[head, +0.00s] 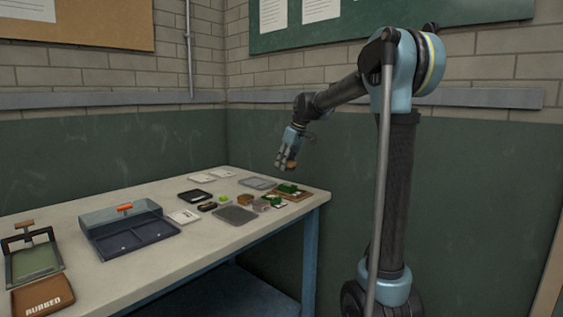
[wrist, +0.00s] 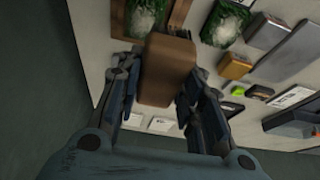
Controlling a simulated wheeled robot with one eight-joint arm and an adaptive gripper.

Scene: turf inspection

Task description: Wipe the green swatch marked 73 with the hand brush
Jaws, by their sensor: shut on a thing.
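My gripper (head: 286,160) is above the back right of the table in the head view, shut on a brown block that looks like the hand brush (head: 292,164). Two green turf swatches lie at the table's right end: one further back (head: 286,188) and one nearer (head: 271,198). The wrist view shows green swatches at the top, one right of the brush (wrist: 226,22) and one partly cut off (wrist: 145,17). I cannot read the number 73 on either.
A grey mat (head: 236,215), a black tray (head: 195,196) and small blocks lie near the swatches. A clear-lidded case (head: 120,225) with an orange handle stands further left. A brown tray marked RUBBED (head: 43,296) is at the near left. The table's right edge is close to the swatches.

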